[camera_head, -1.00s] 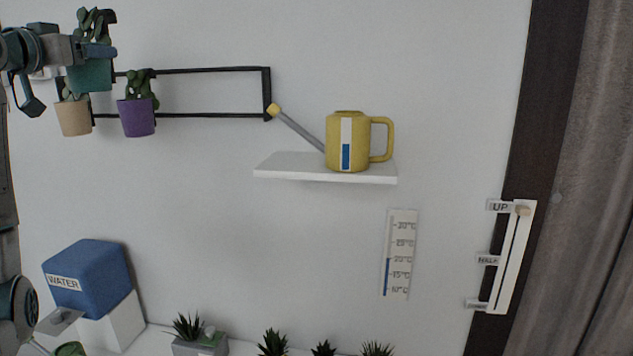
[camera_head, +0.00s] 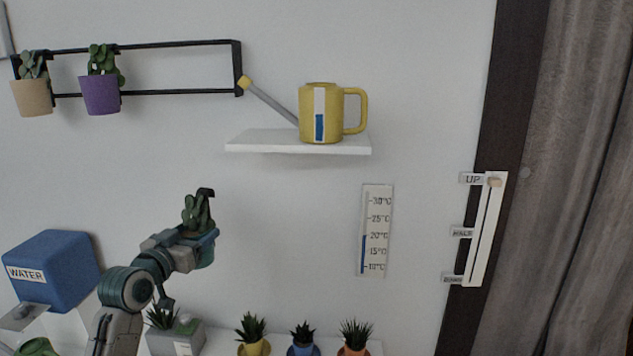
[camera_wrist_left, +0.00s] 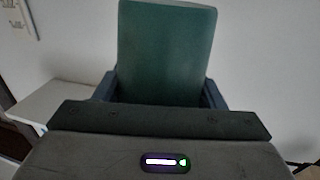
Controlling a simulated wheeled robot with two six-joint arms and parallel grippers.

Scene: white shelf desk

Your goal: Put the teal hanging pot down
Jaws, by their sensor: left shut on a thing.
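The teal hanging pot (camera_wrist_left: 165,50) fills the middle of the left wrist view, between the two fingers of my left gripper (camera_wrist_left: 160,88). In the head view my left gripper (camera_head: 203,245) is shut on the pot and holds it in the air in front of the wall, above the desk plants. The pot's green plant (camera_head: 196,213) and dark hook stick up above the gripper. Most of the pot's body is hidden by the gripper there. My right gripper is not in view.
A black wall rail (camera_head: 165,93) carries a beige pot (camera_head: 32,98) and a purple pot (camera_head: 100,96). A yellow watering can (camera_head: 321,115) stands on a white shelf (camera_head: 300,143). Below are a grey planter (camera_head: 180,338), several small potted plants, and a blue water box (camera_head: 55,270).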

